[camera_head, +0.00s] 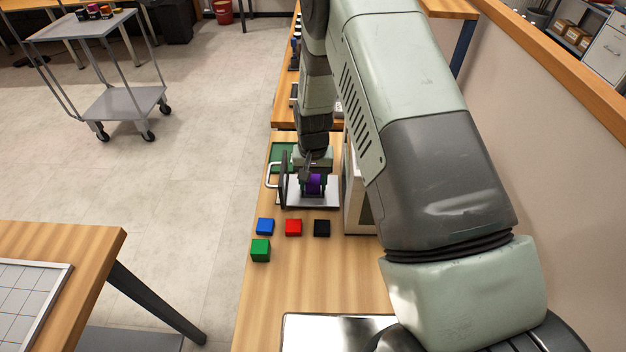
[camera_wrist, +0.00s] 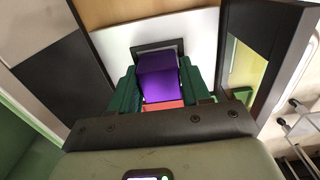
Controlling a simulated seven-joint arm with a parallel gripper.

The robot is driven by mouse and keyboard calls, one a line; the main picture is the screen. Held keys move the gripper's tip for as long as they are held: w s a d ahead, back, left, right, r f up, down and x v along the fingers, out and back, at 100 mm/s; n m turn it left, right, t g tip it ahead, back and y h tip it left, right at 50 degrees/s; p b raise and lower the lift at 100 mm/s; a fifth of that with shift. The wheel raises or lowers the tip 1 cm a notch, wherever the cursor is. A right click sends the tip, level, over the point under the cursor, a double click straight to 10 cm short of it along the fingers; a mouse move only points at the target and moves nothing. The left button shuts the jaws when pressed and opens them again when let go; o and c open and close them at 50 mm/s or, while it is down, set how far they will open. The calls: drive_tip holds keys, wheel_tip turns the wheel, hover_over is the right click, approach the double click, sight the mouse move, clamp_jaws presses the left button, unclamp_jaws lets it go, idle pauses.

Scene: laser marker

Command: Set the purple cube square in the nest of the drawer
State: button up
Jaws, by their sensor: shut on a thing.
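The purple cube (camera_head: 314,184) is between the fingers of my gripper (camera_head: 313,186), at the drawer of the laser marker. The wrist view also shows the purple cube (camera_wrist: 158,76) between the green fingers of my gripper (camera_wrist: 160,84), which is shut on it. The drawer (camera_head: 318,203) is pulled out, with a pale floor and a dark front with a handle (camera_head: 272,172) at its left. In the wrist view a dark-edged nest (camera_wrist: 157,45) shows just beyond the cube, with a red-orange patch in front. I cannot tell whether the cube touches the nest floor.
A blue cube (camera_head: 265,226), a red cube (camera_head: 293,227), a black cube (camera_head: 322,228) and a green cube (camera_head: 260,250) stand on the wooden bench in front of the drawer. The marker housing (camera_head: 357,205) stands close at the right. A metal tray (camera_head: 330,330) lies nearer.

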drive_tip(key=shift+f, duration=0.2)
drive_tip(key=o, duration=1.3)
drive_tip(key=shift+c, duration=0.2)
drive_tip(key=shift+r, duration=0.1)
wheel_tip(320, 180, up, 12)
wheel_tip(320, 180, up, 13)
drive_tip(key=t, duration=0.1)
hover_over(313, 179)
drive_tip(key=s+d, duration=0.3)
drive_tip(key=s+d+r+t, duration=0.1)
drive_tip(key=s+d+r, duration=0.2)
drive_tip(key=s+r, duration=0.3)
drive_tip(key=s+d+r+t, duration=0.1)
drive_tip(key=s+d+r, duration=0.1)
drive_tip(key=s, duration=0.4)
drive_tip(key=s+d+r+t, duration=0.1)
drive_tip(key=s+d+r, duration=0.1)
drive_tip(key=s+r, duration=0.3)
drive_tip(key=s+d+r+t, duration=0.1)
drive_tip(key=s+d+r, duration=0.1)
drive_tip(key=s, duration=0.6)
drive_tip(key=shift+d+r+t, duration=0.3)
drive_tip(key=shift+r, duration=0.5)
